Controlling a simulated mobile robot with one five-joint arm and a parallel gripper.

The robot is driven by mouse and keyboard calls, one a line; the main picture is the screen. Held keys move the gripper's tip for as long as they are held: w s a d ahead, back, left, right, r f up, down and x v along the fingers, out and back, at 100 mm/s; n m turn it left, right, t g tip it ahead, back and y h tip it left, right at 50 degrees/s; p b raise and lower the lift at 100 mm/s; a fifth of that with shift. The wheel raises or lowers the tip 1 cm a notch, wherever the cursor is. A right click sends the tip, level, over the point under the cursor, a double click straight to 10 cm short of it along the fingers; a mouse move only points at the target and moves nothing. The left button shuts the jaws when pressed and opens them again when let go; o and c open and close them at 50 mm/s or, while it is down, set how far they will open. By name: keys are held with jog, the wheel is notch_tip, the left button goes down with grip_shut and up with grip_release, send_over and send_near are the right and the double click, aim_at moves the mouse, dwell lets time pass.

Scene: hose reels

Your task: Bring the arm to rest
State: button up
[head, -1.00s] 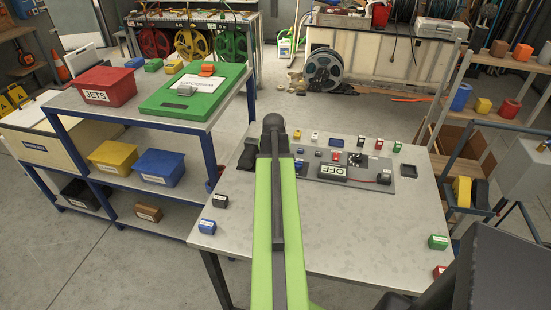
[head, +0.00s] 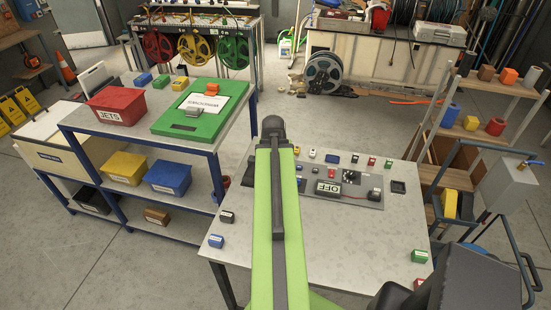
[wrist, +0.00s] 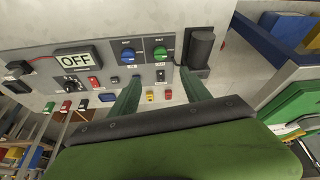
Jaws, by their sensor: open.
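My light-green arm (head: 276,235) reaches forward over a grey table, with a dark joint at its far end. The panel has an OFF sign (wrist: 76,61), a blue knob (wrist: 128,57) and a green knob (wrist: 160,54). In the head view my arm hides the gripper and part of the panel. I cannot tell whether the fingers touch anything.
Small colored blocks stand around the panel (head: 350,192) and on the table's edges. A blue-framed shelf on the left bears a red JETS bin (head: 115,103) and a green board (head: 172,125). A wooden rack (head: 478,95) stands at right. Floor (head: 390,108) is clear behind the table.

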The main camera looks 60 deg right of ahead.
dwell(0.3)
jog(key=w+a+f+n+t+y+b, duration=0.1)
jog(key=w+a+n, duration=0.3)
jog(key=w+a, duration=1)
jog(key=w+a+f+n+y, duration=0.1)
jog(key=w+a, duration=0.2)
jog(key=a, duration=0.4)
jog(key=w+a+n+b, duration=0.1)
jog(key=w+a+n, duration=0.15)
jog(key=a, duration=0.35)
jog(key=w+a+f+n+y, duration=0.1)
jog(key=w+a, duration=0.3)
jog(key=a, duration=0.3)
jog(key=s+a+f+n+g, duration=0.1)
jog(key=s+a+n, duration=0.1)
jog(key=a, duration=0.7)
jog(key=s+a+f+n+g+y+b, duration=0.1)
jog(key=s+a+n+g, duration=0.1)
jog(key=a, duration=0.7)
jog(key=shift+s+a, duration=0.25)
jog(key=shift+s, duration=0.05)
